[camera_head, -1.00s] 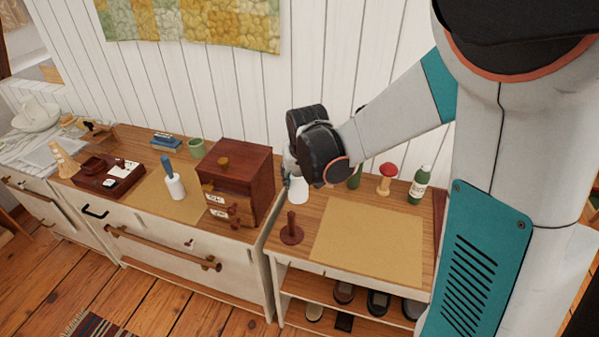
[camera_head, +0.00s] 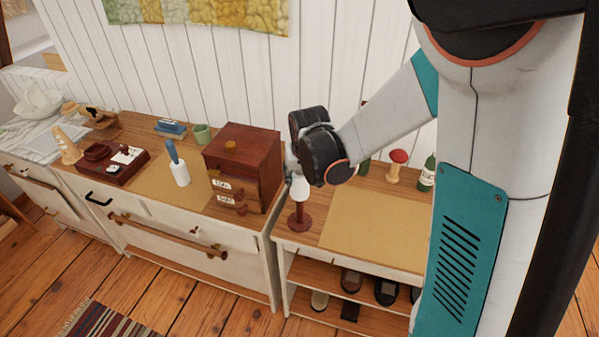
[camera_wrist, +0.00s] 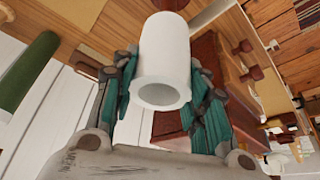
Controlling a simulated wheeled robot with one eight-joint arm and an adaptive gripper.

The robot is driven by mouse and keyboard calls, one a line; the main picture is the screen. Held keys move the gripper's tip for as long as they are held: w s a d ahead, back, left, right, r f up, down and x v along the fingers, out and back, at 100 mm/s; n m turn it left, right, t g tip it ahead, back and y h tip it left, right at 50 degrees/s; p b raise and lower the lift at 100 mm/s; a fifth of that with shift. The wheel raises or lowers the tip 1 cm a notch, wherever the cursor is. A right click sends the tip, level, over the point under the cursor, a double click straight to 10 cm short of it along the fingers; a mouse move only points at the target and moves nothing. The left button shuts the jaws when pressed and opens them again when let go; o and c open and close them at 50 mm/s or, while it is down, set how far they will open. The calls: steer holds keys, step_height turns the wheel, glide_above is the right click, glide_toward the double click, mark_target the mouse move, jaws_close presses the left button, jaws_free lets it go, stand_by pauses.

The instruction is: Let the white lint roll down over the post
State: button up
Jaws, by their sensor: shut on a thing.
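The white lint roll (camera_head: 300,188) is upright in my gripper (camera_head: 293,172), which is shut on it. The wrist view shows its near open end with a hole, between the two teal fingers (camera_wrist: 163,100) that press its sides. The dark red post (camera_head: 299,216) stands on its round base on the right-hand cabinet. In the head view the roll's lower end meets the post's upper part. I cannot tell whether the roll is around the post's tip or just above it. A bit of dark red, likely the post, shows past the roll's far end in the wrist view (camera_wrist: 170,4).
A dark red drawer box (camera_head: 243,165) stands close left of the post. A tan mat (camera_head: 375,225) lies to the right, bare. A red-topped mushroom (camera_head: 397,163) and a green bottle (camera_head: 428,173) stand behind it. A blue-handled white roller (camera_head: 178,170) stands farther left.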

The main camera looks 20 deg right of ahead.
mark_target(300, 202)
steer(key=shift+f+b, duration=4.85)
steer(key=shift+f, duration=1.1)
steer(key=o, duration=1.2)
steer(key=shift+c, duration=0.2)
steer(key=v, duration=1.1)
steer(key=shift+r, duration=0.1)
steer(key=shift+s+r, duration=0.2)
steer(key=shift+r, duration=0.2)
